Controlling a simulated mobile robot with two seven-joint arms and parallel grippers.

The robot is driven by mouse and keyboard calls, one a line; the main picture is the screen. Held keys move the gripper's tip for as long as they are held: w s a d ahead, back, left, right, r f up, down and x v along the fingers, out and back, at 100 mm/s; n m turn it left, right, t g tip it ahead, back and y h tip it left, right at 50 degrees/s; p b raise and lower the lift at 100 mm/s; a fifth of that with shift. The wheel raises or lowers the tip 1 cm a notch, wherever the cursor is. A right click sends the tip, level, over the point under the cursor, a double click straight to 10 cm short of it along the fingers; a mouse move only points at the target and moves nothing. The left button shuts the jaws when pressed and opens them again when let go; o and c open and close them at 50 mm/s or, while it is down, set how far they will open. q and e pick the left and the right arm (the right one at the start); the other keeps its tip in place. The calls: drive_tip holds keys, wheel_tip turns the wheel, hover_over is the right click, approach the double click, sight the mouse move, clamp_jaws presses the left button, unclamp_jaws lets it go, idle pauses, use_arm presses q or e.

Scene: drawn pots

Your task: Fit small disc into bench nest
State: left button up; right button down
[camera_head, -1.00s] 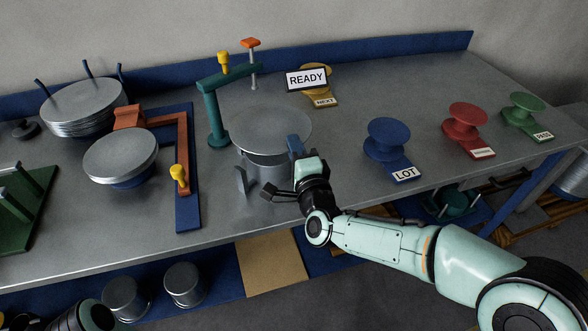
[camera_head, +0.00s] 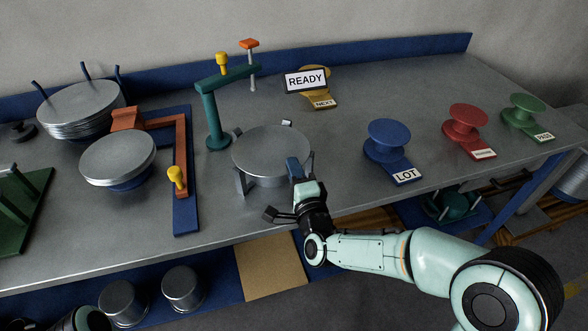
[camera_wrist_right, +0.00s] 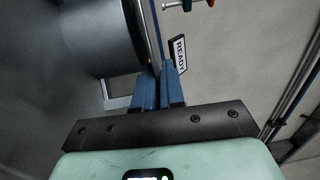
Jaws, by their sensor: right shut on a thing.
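The small disc (camera_head: 268,147) is a flat grey metal plate, lying about level over the bench nest in the head view. The nest's grey upright prongs (camera_head: 240,181) show around the disc's edge, with a grey round body below it. I cannot tell whether the disc rests fully on the nest. My right gripper (camera_head: 293,168) is shut on the disc's near right rim. In the right wrist view its blue fingers (camera_wrist_right: 158,92) pinch the thin edge, beside a large grey curved wall (camera_wrist_right: 100,38). My left gripper is out of view.
A teal clamp post (camera_head: 216,115) stands just left behind the nest. An orange arm on a blue plate (camera_head: 186,212) and another disc (camera_head: 117,155) are further left. Blue LOT (camera_head: 387,135), red (camera_head: 465,120) and green (camera_head: 525,107) spools stand right. The bench between is clear.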

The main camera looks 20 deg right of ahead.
drive_tip(key=shift+f+b, duration=0.25)
drive_tip(key=shift+b, duration=0.2)
drive_tip(key=c, duration=1.2)
unclamp_jaws()
drive_tip(key=shift+c, duration=0.2)
